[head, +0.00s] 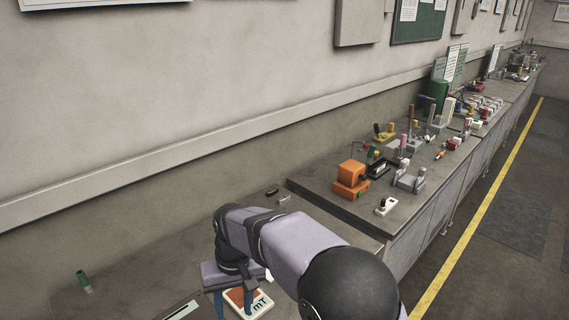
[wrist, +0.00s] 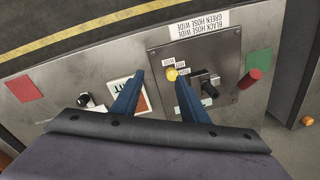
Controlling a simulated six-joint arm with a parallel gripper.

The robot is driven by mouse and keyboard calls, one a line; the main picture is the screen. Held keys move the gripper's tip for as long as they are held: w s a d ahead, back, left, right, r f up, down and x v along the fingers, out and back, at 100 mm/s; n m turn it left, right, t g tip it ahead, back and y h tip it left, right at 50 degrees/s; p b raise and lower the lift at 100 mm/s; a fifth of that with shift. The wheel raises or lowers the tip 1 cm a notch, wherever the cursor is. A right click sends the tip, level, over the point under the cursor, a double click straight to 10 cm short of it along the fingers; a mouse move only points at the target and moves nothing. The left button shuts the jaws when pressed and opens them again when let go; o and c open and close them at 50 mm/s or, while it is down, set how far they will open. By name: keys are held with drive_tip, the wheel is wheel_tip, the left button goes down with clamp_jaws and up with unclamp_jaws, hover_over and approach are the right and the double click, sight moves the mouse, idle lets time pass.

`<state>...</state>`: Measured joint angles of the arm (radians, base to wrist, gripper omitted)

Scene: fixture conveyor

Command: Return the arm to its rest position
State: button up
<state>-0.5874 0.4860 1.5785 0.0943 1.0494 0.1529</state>
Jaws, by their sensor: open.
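My gripper (head: 233,300) hangs at the bottom centre of the head view, with its blue fingers pointing down over the near bench. In the wrist view my gripper (wrist: 156,72) has its two blue fingers apart, with nothing held between them. Below the left finger is a white card with a reddish patch and dark lettering (wrist: 118,88); it also shows beside the fingers in the head view (head: 262,303). To the right is a grey metal panel (wrist: 225,55) with a yellow round button (wrist: 172,74) and a black knob (wrist: 208,86). The fingers hide part of both.
A label reading "BLACK HOSE WIDE, GREEN HOSE WIDE" (wrist: 198,24) lies at the panel's edge. A red cylinder (wrist: 250,79) stands beside it. A green cylinder (head: 83,281) stands on the near bench at left. The neighbouring bench holds an orange block (head: 351,175) and several parts. The wall runs behind.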

drive_tip(key=s+d+f+m, duration=0.1)
drive_tip(key=s+d+m, duration=0.3)
drive_tip(key=d, duration=1.4)
drive_tip(key=s+d+f+h, duration=0.1)
drive_tip(key=s+d+f, duration=0.2)
drive_tip(key=s+d, duration=0.6)
drive_tip(key=shift+s+d, duration=0.15)
drive_tip(key=shift+s, duration=1.05)
